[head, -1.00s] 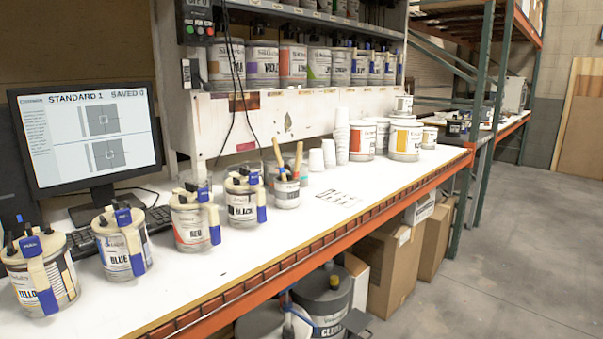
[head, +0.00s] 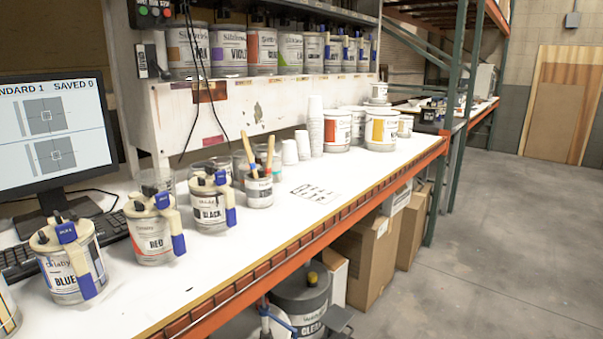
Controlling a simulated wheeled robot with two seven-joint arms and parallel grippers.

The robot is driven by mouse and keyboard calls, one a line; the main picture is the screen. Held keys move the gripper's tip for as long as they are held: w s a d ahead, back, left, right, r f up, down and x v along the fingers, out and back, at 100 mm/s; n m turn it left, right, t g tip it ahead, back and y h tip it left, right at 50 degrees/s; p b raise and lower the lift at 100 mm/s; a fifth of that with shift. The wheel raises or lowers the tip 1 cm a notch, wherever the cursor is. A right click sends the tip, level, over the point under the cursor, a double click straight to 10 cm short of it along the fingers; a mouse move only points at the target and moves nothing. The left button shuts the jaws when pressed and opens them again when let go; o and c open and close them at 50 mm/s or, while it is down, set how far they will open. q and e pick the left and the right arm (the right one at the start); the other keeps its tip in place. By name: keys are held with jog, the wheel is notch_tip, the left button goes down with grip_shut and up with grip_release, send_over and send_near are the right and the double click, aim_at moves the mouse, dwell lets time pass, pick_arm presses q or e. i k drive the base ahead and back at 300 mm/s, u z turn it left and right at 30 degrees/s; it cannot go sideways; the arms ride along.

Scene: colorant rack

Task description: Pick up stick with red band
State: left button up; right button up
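Two light wooden sticks, a left one (head: 246,149) and a right one (head: 270,152), stand upright and slightly tilted in a small open grey-white can (head: 259,192) on the white bench. Small coloured patches show low on the sticks near the can rim. They are too small to tell surely which stick bears the red band. The lower ends of the sticks are hidden inside the can. Neither of my grippers is in view.
Pump-topped cans BLACK (head: 208,211), RED (head: 156,243) and BLUE (head: 65,275) line the white bench (head: 262,242) to the left. Stacked white cups (head: 315,130) and larger cans (head: 337,133) stand behind right. Boxes (head: 362,262) sit below. The floor at right is clear.

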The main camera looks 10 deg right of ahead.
aim_at(269, 167)
jog(key=u, duration=0.2)
jog(key=k, duration=0.1)
jog(key=z, duration=1)
jog(key=i, duration=1.05)
jog(key=z, duration=0.8)
